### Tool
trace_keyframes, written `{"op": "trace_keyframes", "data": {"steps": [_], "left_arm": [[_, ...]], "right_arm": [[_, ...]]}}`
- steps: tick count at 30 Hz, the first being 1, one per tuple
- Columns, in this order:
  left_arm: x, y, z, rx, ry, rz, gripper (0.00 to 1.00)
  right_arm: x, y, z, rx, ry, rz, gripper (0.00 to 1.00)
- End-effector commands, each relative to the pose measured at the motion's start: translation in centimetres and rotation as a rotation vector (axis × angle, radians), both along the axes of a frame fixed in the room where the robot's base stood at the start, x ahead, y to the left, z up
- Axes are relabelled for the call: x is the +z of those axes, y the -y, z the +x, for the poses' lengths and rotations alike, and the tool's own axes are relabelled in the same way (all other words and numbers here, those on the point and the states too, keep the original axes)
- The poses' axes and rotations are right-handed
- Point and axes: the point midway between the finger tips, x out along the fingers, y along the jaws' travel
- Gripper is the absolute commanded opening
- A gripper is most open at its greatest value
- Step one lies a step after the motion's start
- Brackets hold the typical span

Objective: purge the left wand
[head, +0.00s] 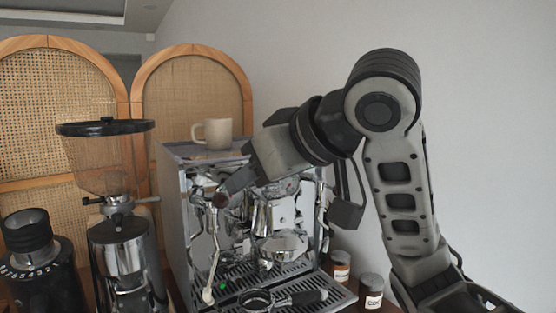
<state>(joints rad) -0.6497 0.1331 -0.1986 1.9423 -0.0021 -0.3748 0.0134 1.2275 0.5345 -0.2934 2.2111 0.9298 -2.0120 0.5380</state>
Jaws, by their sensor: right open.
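The chrome espresso machine (172,205) stands in the middle. Its left wand (214,262) hangs down at the machine's left front, with a pale tip (207,295) near the drip tray (240,274). A dark round knob (220,201) sits above this wand at the upper left front. My right gripper (229,189) reaches in from the right across the machine's top front. It is open, with its fingers at or very near the knob; I cannot tell whether they touch it. My arm hides part of the machine's upper front. My left gripper is not in view.
A beige mug (214,133) stands on the machine. A portafilter (300,298) lies at the tray's front. Two labelled jars (371,291) (340,267) stand right of the machine. A grinder (120,245) and a dark dialled device (38,262) stand left.

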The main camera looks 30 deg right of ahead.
Motion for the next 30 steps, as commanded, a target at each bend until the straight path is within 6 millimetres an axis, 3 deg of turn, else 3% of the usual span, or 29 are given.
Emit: {"op": "trace_keyframes", "data": {"steps": [3,9,30], "left_arm": [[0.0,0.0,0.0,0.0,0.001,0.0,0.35],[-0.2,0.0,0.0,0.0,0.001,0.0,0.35],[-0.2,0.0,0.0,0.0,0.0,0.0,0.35]], "right_arm": [[1.3,0.7,-1.8,-0.005,0.005,-0.003,0.45],[2.3,1.0,-3.5,0.0,0.001,-0.001,0.45],[2.4,1.1,-3.7,0.002,0.0,0.001,0.45]]}}
